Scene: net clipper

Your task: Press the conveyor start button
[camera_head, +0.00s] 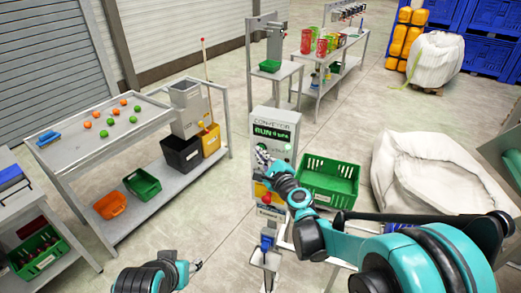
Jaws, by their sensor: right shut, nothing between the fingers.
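The conveyor control box (283,121) is a grey upright panel near the middle of the view. Its dark display (271,131) shows green text that seems to begin with "RUN". A small pale green round button (288,147) shows on the panel's face, below the display at the right. My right gripper (261,153) is shut and empty in front of the panel, just left of that button. Whether it touches the panel I cannot tell. My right wrist hides much of the lower panel. My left gripper (194,266) is low at the bottom of the view, away from the panel; its fingers are too small to read.
A green crate (330,172) stands right of the panel, with a large white sack (405,185) beyond it. A sorting table (75,150) with orange and green balls stands at the left. Bare floor separates the table and panel.

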